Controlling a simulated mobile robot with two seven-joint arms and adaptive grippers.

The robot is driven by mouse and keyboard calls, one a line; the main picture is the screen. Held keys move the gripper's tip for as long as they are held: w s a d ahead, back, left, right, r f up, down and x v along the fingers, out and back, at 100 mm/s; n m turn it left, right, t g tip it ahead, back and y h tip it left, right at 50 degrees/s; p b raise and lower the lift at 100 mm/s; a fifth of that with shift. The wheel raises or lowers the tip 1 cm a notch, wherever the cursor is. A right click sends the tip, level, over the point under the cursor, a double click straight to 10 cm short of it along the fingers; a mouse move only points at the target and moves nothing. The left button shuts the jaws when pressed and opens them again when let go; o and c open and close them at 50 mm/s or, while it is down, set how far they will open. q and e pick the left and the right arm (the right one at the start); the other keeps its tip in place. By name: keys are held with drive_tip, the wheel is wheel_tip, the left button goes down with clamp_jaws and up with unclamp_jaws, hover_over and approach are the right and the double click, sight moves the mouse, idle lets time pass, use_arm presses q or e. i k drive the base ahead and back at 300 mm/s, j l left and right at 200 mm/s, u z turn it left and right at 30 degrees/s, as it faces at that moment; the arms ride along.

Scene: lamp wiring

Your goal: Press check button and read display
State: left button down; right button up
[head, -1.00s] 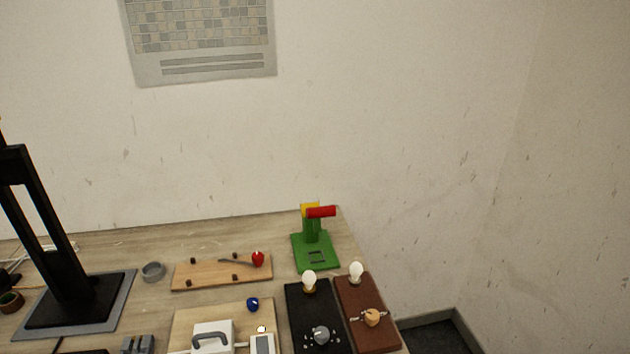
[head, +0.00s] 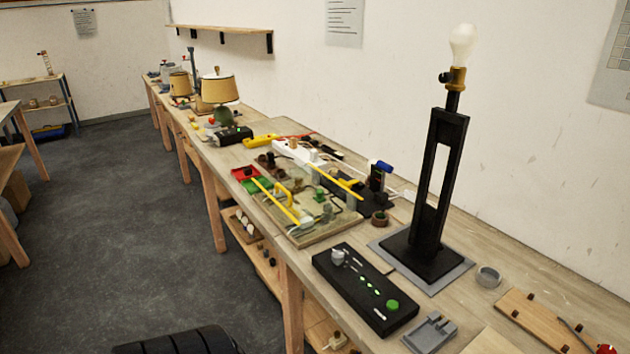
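A black box (head: 365,290) lies near the front edge of the bench, right of the picture's middle. Its top carries a round green button (head: 392,305), a grey knob (head: 338,257) and a row of small green marks or lights (head: 370,284). I cannot read any text or value on it, and I cannot tell whether the button is pressed. No gripper is seen touching the box. Neither of my grippers shows in the head view.
A tall black lamp frame (head: 437,190) with a bare bulb (head: 463,45) stands behind the box on a grey mat (head: 455,275). A grey holder (head: 430,333) sits right of the box. A board with yellow rods (head: 275,200) lies to its left. Floor (head: 120,220) is clear at left.

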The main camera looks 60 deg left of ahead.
sight(392, 305)
drive_tip(key=u, duration=1.5)
